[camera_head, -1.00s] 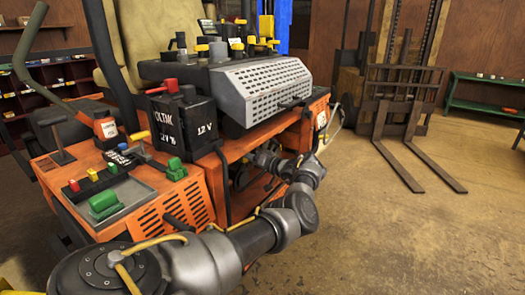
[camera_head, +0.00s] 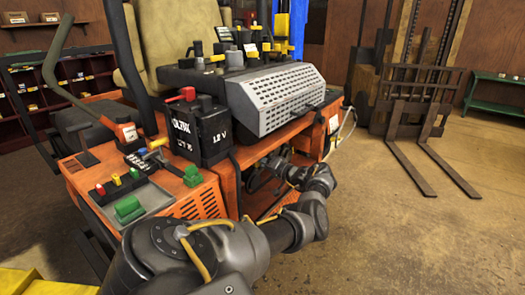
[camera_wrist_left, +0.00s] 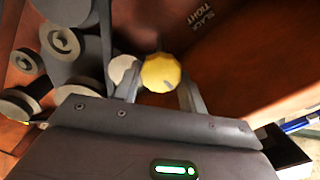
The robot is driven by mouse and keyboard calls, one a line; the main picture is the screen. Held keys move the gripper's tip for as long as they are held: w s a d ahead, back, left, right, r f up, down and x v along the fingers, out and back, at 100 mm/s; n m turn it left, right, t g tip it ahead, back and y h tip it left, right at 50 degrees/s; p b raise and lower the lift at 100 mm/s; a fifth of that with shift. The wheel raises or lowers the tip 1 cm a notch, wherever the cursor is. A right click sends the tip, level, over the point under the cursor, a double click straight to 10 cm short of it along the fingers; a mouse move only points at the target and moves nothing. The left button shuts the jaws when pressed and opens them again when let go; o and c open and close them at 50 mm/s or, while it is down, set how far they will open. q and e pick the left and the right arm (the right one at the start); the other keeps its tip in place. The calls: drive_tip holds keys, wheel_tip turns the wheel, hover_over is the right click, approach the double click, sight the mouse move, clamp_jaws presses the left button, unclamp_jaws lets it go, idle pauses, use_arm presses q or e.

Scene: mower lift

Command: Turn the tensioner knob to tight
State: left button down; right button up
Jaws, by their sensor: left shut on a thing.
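The tensioner knob (camera_wrist_left: 161,71) is yellow and faceted, and it sits between the two fingers of my left gripper (camera_wrist_left: 160,82) in the left wrist view. The gripper is shut on it. The words SLACK and TIGHT (camera_wrist_left: 203,20) are printed on the brown panel above and to the right of the knob. I cannot tell which word the knob points to. In the head view my left arm reaches into the open side of the orange mower (camera_head: 205,200); its fingers and the knob are hidden there. My right gripper is in neither current view.
Several grey pulleys (camera_wrist_left: 60,42) and a dark belt lie left of the knob. A black 12 V battery (camera_head: 200,132) and a grey perforated cover (camera_head: 275,98) stand above the bay. A forklift mast with forks (camera_head: 410,130) stands at the right, with clear floor before it.

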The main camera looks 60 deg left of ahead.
use_arm(q)
drive_tip(key=c, duration=0.8)
unclamp_jaws()
drive_tip(key=shift+a, duration=0.1)
drive_tip(key=shift+c, duration=0.2)
drive_tip(key=shift+d, duration=0.2)
drive_tip(key=b+v, duration=0.2)
drive_tip(key=v, duration=0.8)
drive_tip(key=shift+w+d+b, duration=0.15)
drive_tip(key=shift+d+b, duration=0.1)
drive_tip(key=shift+b, duration=0.15)
